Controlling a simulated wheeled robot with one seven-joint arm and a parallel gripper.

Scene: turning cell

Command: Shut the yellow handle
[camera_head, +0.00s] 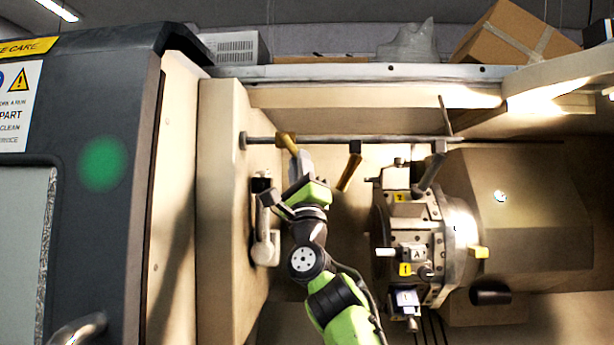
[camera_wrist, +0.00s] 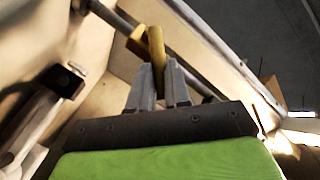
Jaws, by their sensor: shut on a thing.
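A yellow handle (camera_head: 288,142) sits on the horizontal pipe near its left end, at the back of the machine. My gripper (camera_head: 299,163) reaches up to it from below. In the wrist view my gripper (camera_wrist: 158,76) has its two grey fingers closed around the lower part of the yellow handle (camera_wrist: 156,48). The handle's upper part shows above the fingertips, beside a yellow fitting on the pipe. The gripped part is mostly hidden by the fingers.
A second, darker yellow handle (camera_head: 349,172) hangs from the pipe (camera_head: 330,139) to the right. The tool turret (camera_head: 412,235) stands further right. A pale lever on a bracket (camera_head: 265,248) is close to the left of my arm. The beige wall (camera_head: 222,220) bounds the left.

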